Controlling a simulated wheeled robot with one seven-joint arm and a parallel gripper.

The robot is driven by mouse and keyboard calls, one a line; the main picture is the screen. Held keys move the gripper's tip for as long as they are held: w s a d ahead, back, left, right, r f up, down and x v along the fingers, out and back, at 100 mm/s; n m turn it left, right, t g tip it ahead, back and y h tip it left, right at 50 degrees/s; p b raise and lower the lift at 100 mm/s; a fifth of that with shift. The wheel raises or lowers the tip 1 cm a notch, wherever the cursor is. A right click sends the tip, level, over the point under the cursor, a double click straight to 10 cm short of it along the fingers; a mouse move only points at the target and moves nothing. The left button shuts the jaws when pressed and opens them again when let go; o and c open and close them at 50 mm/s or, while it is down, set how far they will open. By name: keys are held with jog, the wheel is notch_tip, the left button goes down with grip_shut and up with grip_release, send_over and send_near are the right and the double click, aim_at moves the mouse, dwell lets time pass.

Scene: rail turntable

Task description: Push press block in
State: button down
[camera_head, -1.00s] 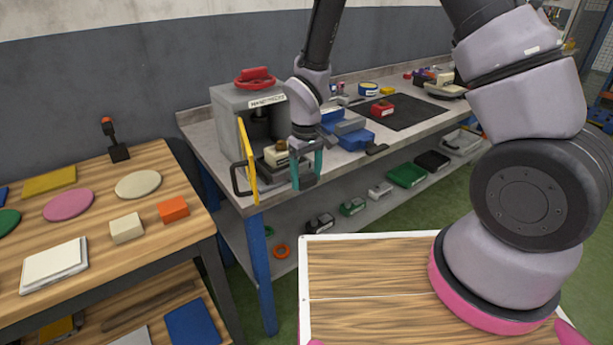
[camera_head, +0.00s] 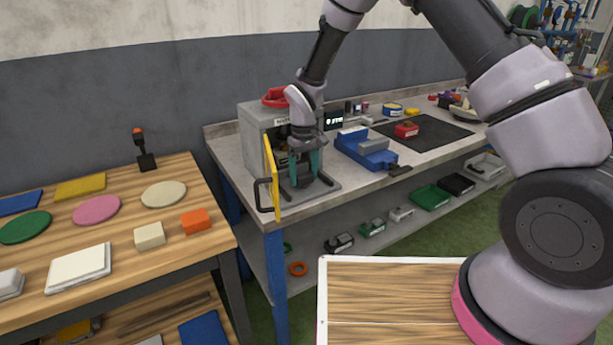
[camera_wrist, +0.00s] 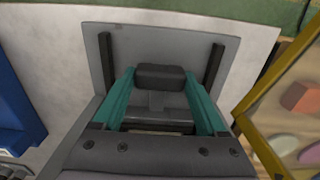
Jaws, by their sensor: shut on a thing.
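The grey hand press (camera_head: 262,122) with a red wheel on top stands on the bench's left end. Its yellow-framed door (camera_head: 271,178) is swung open. A small pale patch, perhaps the press block (camera_head: 283,159), shows inside the press opening, mostly hidden behind my gripper. My gripper (camera_head: 301,178) points down over the grey base plate (camera_head: 325,184) in front of the opening. In the wrist view the teal fingers stand either side of a dark rounded piece (camera_wrist: 160,77) and are shut on it, between two dark rails on the plate. I cannot tell whether this piece belongs to the press block.
The open door stands close beside my gripper on the left. A blue fixture (camera_head: 365,150) and a red block (camera_head: 406,129) on a dark mat (camera_head: 432,135) lie to the right. A wooden table (camera_head: 190,252) with discs and blocks stands at the left.

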grip_release()
jog(key=shift+w+a, duration=0.15)
jog(key=shift+w, duration=0.1)
notch_tip(320, 180, up, 11)
jog(key=s+d+r+m+t+y, duration=0.1)
jog(key=s+d+r+m+t, duration=0.15)
jog(key=d+r, duration=0.7)
jog(key=s+d+r+m+t+y, duration=0.1)
jog(key=s+d+r+m, duration=0.2)
jog(key=d+r, duration=0.65)
jog(key=s+d+r+m+t, duration=0.2)
jog(key=s+d+r, duration=0.2)
jog(key=s, duration=0.4)
jog(key=s+d+r+m+t, duration=0.1)
jog(key=s+d+r+m, duration=0.2)
jog(key=s+d, duration=0.3)
jog(key=s+r, duration=0.1)
jog(key=s, duration=0.2)
jog(key=shift+d+r+t, duration=0.2)
jog(key=shift+d+t, duration=0.15)
jog(key=shift+d, duration=0.05)
